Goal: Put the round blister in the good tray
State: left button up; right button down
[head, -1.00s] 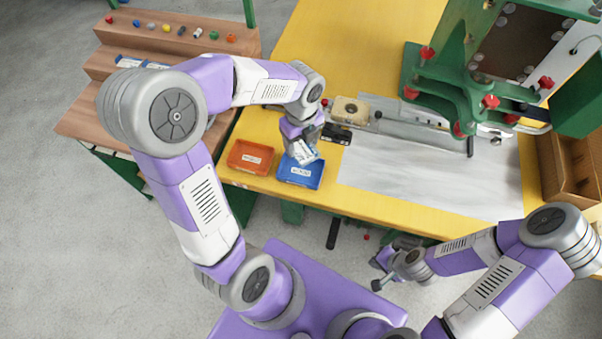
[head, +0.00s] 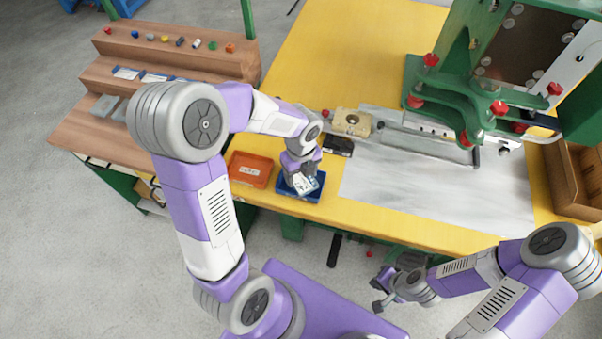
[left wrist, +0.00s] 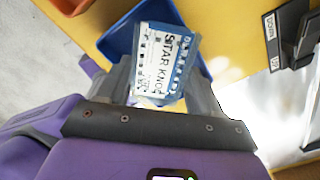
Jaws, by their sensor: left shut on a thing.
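My left gripper (head: 302,180) is shut on a clear pack with a white and blue printed card (left wrist: 162,62), which reads like "STAR KNOB". The pack's blister shape cannot be made out. The gripper points down and holds the pack over the blue tray (head: 312,196), whose rim shows around it; the tray also shows behind the pack in the left wrist view (left wrist: 122,42). I cannot tell whether the pack touches the tray floor. My right gripper (head: 380,294) is low, off the table's front edge, with its fingers apart and empty.
An orange tray (head: 250,169) stands just left of the blue one. A black block (head: 339,146) and a beige fixture (head: 351,122) stand behind. The green press (head: 480,110) is at the right back. A wooden stepped rack (head: 170,62) holds small coloured parts.

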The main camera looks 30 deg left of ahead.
pick_arm(q)
jog(key=shift+f, duration=0.1)
jog(key=o, duration=0.9)
jog(key=shift+c, duration=0.2)
notch_tip(320, 180, up, 12)
jog(key=p, duration=0.4)
jog(key=shift+r, duration=0.2)
